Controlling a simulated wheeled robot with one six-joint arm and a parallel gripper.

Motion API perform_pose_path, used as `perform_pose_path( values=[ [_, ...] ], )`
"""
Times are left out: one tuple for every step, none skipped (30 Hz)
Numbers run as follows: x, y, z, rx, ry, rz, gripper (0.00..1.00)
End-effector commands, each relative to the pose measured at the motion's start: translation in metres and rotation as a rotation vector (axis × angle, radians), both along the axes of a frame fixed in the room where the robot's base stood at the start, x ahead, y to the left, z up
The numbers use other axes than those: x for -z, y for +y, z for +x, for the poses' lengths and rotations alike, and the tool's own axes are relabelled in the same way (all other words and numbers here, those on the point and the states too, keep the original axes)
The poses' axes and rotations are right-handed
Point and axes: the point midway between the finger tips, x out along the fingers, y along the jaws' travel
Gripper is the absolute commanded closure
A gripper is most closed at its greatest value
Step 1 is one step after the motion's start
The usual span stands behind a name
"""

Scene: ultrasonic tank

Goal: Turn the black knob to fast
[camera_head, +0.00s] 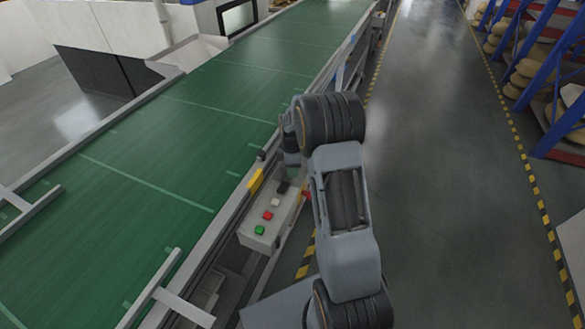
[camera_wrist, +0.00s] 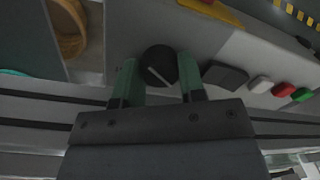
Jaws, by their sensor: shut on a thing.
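The black knob (camera_wrist: 159,65) is round with a light pointer line, on the front of a grey control box (camera_wrist: 229,47), and shows in the wrist view at the upper middle. My gripper (camera_wrist: 158,78) has its two green fingers on either side of the knob, closed around it. The label for fast cannot be read in either view.
Beside the knob are a black switch (camera_wrist: 225,75), a white button (camera_wrist: 261,84), a red button (camera_wrist: 283,90) and a green button (camera_wrist: 302,95). The green conveyor (camera_head: 150,150) runs along the left. The aisle floor (camera_head: 430,150) at the right is clear, with blue racks (camera_head: 560,120) beyond.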

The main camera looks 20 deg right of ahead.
Motion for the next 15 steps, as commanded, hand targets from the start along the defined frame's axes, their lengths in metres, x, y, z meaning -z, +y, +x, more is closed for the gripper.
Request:
perform_pose_path(
  values=[
    [0.0011, -0.0003, 0.0006, 0.034, -0.003, -0.001, 0.87],
    [0.0012, -0.0004, 0.0006, 0.057, -0.003, 0.0, 0.87],
    [0.0013, -0.0004, 0.0006, 0.09, -0.002, 0.001, 0.87],
    [0.0014, -0.0005, 0.0006, 0.116, -0.002, 0.0, 0.87],
    [0.0013, -0.0005, 0.0006, 0.144, -0.002, 0.0, 0.87],
    [0.0012, -0.0006, 0.0006, 0.181, -0.002, 0.0, 0.87],
    [0.0012, -0.0006, 0.0006, 0.21, -0.002, 0.001, 0.87],
    [0.0011, -0.0008, 0.0006, 0.239, -0.003, 0.0, 0.87],
    [0.001, -0.0008, 0.0006, 0.277, -0.003, 0.0, 0.87],
    [0.001, -0.0008, 0.0006, 0.306, -0.003, -0.001, 0.87],
    [0.001, -0.0009, 0.0006, 0.334, -0.003, 0.0, 0.87],
    [0.001, -0.001, 0.0007, 0.373, -0.003, 0.0, 0.87],
    [0.001, -0.0011, 0.0006, 0.402, -0.003, 0.0, 0.87],
    [0.001, -0.0011, 0.0006, 0.43, -0.003, -0.001, 0.87],
    [0.0009, -0.0011, 0.0006, 0.468, -0.003, -0.001, 0.87]
  ],
)
